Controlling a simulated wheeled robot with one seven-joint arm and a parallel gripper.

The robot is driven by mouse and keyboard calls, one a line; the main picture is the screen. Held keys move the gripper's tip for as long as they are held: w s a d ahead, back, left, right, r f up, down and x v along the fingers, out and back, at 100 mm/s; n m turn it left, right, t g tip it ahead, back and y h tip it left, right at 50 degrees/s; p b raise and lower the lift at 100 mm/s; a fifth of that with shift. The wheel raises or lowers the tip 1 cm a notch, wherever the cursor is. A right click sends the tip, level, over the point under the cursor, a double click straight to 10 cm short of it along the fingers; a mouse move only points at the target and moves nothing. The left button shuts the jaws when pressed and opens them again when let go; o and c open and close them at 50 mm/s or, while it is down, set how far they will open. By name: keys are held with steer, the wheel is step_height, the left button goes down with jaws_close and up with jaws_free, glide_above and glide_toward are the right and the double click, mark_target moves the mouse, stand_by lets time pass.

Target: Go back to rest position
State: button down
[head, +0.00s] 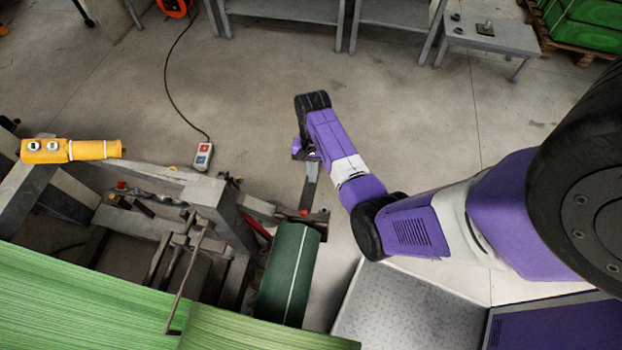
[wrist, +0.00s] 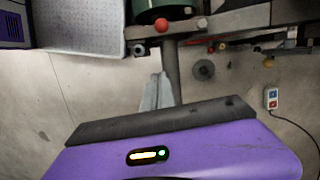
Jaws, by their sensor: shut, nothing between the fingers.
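My gripper (wrist: 157,90) shows in the wrist view as pale grey fingers close together with nothing between them. In the head view my purple arm reaches out over the floor beside the machine, and its gripper end (head: 311,154) is small and partly hidden by the wrist. The fingers appear beside a grey bar (wrist: 171,65) that runs out from the machine. I cannot tell whether they touch it.
A dark green roll (head: 289,272) sits on the machine end, with a red knob (wrist: 190,25) near it. A yellow control box (head: 70,150) is at left. A cabled red-and-blue button box (head: 203,156) lies near the machine. Open floor (head: 420,130) lies beyond my arm.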

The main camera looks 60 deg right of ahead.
steer(key=shift+r, duration=0.25)
